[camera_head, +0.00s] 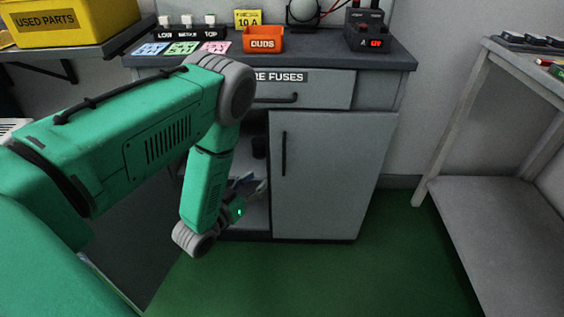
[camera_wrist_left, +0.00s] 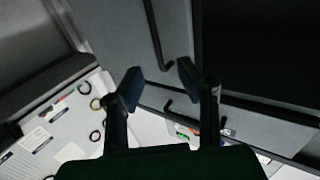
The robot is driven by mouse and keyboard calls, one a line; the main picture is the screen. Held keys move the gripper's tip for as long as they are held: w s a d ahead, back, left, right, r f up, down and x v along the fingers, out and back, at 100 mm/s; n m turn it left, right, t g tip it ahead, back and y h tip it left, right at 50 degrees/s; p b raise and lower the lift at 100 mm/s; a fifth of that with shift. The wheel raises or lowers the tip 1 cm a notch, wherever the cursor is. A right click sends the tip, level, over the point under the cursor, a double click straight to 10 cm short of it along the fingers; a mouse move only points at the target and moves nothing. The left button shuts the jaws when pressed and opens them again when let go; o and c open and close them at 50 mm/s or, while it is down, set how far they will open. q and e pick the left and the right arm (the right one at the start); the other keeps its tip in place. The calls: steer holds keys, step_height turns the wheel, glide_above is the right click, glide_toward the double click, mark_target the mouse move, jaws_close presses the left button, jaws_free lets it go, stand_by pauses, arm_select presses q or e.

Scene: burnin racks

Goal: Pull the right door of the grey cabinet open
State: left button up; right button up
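The grey cabinet (camera_head: 386,128) stands against the wall. Its right door (camera_head: 335,175) looks closed, with a vertical black bar handle (camera_head: 284,153) near its left edge. The left side of the cabinet is open and its inside is dark. My left gripper (camera_head: 253,185) is low in front of this opening, left of and below the handle, partly hidden by my arm. In the left wrist view, its two fingers (camera_wrist_left: 158,84) are spread with nothing between them. The door handle (camera_wrist_left: 154,35) shows beyond them, apart from the fingers. My right gripper is not in view.
A drawer (camera_head: 330,91) with a black handle is above the door. The dark worktop (camera_head: 395,56) holds an orange bin (camera_head: 263,39) and a black device (camera_head: 367,28). A pale bench (camera_head: 500,200) stands right. Green floor (camera_head: 330,275) in front is clear.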

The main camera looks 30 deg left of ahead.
mark_target(284, 158)
arm_select(q)
steer(key=w+b, duration=0.1)
steer(key=w, duration=0.3)
steer(key=w+b, duration=0.1)
steer(key=w, duration=0.2)
steer(key=w+b, duration=0.2)
steer(key=w, duration=0.2)
steer(key=shift+w+d, duration=0.3)
steer(key=shift+w, duration=0.3)
steer(key=shift+w+d+r, duration=0.1)
steer(key=shift+d+r, duration=0.2)
steer(key=shift+d, duration=0.2)
jaws_close()
steer(key=shift+a+f, duration=0.2)
steer(key=shift+a, duration=0.1)
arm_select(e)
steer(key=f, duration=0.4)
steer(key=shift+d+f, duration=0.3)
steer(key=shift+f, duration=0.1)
